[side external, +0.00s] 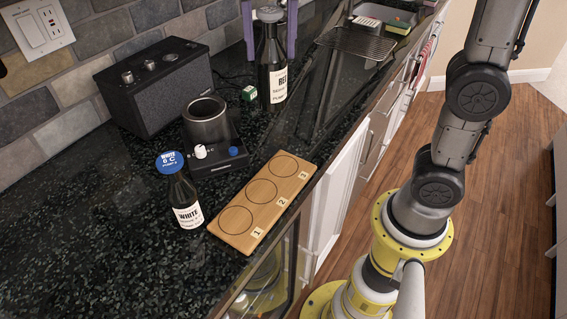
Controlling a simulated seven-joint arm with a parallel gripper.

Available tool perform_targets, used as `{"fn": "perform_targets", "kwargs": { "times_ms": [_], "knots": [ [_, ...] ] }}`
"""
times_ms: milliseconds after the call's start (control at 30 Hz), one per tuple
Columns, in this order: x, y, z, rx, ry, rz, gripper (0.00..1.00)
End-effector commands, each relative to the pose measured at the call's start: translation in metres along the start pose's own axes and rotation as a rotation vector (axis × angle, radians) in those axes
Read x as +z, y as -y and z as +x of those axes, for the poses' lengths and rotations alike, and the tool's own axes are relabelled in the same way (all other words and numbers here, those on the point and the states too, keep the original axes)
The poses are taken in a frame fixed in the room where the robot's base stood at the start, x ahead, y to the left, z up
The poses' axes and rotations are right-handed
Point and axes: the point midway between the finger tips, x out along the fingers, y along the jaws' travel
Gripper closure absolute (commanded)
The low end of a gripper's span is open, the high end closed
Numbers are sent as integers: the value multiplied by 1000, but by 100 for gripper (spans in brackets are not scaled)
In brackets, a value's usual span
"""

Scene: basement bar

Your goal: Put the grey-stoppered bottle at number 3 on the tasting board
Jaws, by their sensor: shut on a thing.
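The grey-stoppered bottle (273,82) is dark, with a white label reading "RED", and stands upright at the top middle. Its grey stopper (270,14) shows at the top edge. My gripper (270,56) has one purple finger on each side of the bottle's upper part and is shut on it; the rest of the gripper is out of frame. I cannot tell whether the bottle's base touches the counter. The wooden tasting board (246,240) lies nearer, with three empty circles numbered 1 to 3. Circle 3 (285,166) is at the far end, closest to the bottle.
A blue-capped bottle (181,198) labelled "WHITE" stands left of the board. A black device with a grey cup (207,122) stands behind it. A black speaker (155,85) and a small green box (249,93) are farther back. The counter's edge runs along the board's right side.

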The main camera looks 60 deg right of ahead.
Motion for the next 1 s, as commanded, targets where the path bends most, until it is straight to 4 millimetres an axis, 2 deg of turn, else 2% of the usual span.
{"fn": "perform_targets", "kwargs": {
  "times_ms": [33,100,300,400,533,633,733,1000],
  "knots": [
    [11,-17,0,-5,-3,-19,100],
    [24,-39,4,-4,-2,-46,100],
    [58,-96,17,-4,-2,-91,100],
    [70,-118,21,-3,-2,-97,100],
    [80,-135,22,-3,-2,-100,100],
    [83,-140,18,-1,-1,-103,100],
    [80,-134,20,4,2,-104,100],
    [54,-84,45,7,4,-104,100]
  ]
}}
